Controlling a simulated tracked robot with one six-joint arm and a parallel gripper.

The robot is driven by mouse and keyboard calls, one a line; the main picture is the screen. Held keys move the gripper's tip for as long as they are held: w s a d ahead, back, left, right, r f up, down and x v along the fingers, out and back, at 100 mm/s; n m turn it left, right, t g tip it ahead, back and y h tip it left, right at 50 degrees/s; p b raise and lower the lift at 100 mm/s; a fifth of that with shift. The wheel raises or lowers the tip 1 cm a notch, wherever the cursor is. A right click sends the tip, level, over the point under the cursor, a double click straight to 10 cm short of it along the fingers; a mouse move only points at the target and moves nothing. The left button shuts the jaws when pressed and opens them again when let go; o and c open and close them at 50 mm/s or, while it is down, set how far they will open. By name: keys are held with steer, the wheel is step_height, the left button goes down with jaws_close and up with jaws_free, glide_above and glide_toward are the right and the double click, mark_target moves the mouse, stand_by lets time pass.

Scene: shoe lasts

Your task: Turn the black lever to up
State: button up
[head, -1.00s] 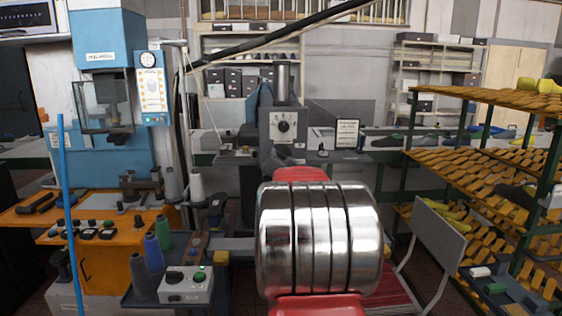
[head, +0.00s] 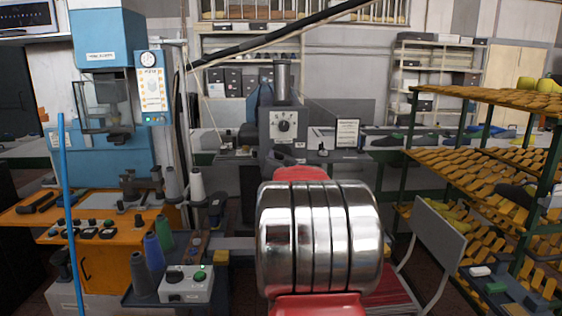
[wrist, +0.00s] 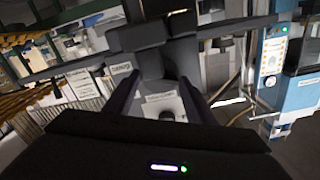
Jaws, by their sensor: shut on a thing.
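My gripper (wrist: 162,60) shows in the wrist view as two dark fingers close together. It is shut on the black lever, which is largely hidden between the dark fingers, so its angle cannot be read. Behind the fingers is a grey surface with a white label. In the head view my red and silver arm hides the gripper and whatever it holds. The grey machine (head: 310,127) stands behind the arm.
A blue machine (head: 110,40) stands over an orange bench (head: 100,207) at the left. A small control box (head: 187,285) and thread cones (head: 152,252) are at the front left. A chair (head: 437,238) and a rack of shoe lasts (head: 480,165) stand at the right.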

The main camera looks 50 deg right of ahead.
steer(key=n, duration=0.6)
steer(key=shift+s+d+r, duration=0.1)
steer(key=shift+r, duration=0.05)
steer(key=n, duration=0.5)
stand_by(0.4)
steer(key=o, duration=1)
steer(key=shift+o, duration=0.2)
steer(key=v, duration=1.3)
steer(key=shift+s+a, duration=0.25)
steer(key=shift+a, duration=0.1)
